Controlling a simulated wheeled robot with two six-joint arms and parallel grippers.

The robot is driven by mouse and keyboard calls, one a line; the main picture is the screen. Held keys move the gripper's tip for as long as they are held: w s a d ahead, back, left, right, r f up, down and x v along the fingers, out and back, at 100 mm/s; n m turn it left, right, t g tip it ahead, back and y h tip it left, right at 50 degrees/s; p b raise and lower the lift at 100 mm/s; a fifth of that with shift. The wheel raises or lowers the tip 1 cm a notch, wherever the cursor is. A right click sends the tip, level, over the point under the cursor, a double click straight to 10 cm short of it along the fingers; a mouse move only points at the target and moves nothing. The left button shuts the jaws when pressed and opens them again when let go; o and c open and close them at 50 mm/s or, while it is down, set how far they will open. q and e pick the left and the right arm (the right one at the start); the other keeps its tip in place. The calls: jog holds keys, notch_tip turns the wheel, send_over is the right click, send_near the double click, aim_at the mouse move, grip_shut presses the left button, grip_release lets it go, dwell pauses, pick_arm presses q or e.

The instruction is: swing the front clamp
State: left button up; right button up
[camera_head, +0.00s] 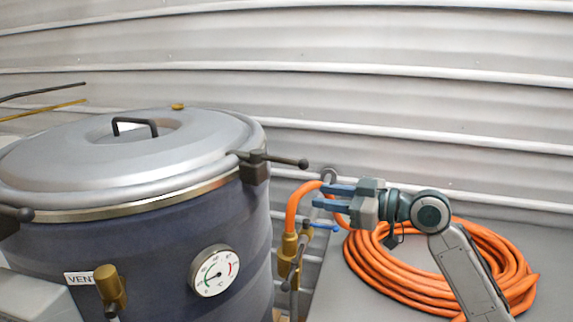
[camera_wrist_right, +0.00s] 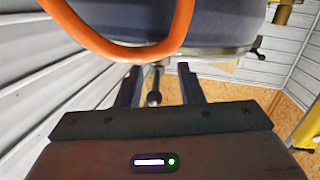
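A large dark blue vessel (camera_head: 150,265) with a grey domed lid (camera_head: 110,165) fills the left of the head view. A dark clamp (camera_head: 255,167) sits on the lid rim at the right, its handle pointing right to a ball knob (camera_head: 303,163). A second clamp knob (camera_head: 25,214) shows at the left edge; I cannot tell which clamp is the front one. My right gripper (camera_head: 320,196) is open and empty, its fingers pointing left, just right of and below the right clamp's knob. In the wrist view a ball-ended handle (camera_wrist_right: 154,97) appears between the open fingers, apart from both.
An orange hose (camera_head: 294,205) rises from a brass fitting (camera_head: 289,250) close by the fingers and crosses the wrist view (camera_wrist_right: 130,50). Coiled hose (camera_head: 400,280) lies on a grey surface under my right arm. A dial gauge (camera_head: 214,271) and brass vent valve (camera_head: 110,287) project from the vessel.

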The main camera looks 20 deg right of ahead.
jog(key=y, duration=0.1)
send_near(298, 164)
jog(key=w+a, duration=0.1)
jog(key=w, duration=0.1)
jog(key=shift+n, duration=0.4)
jog(key=p+x, duration=0.4)
jog(key=x, duration=0.5)
jog(key=shift+w+p, duration=0.15)
jog(key=shift+p, duration=0.25)
jog(key=shift+p+x, duration=0.3)
jog(key=shift+x, duration=0.55)
jog(key=shift+f, duration=0.15)
grip_shut()
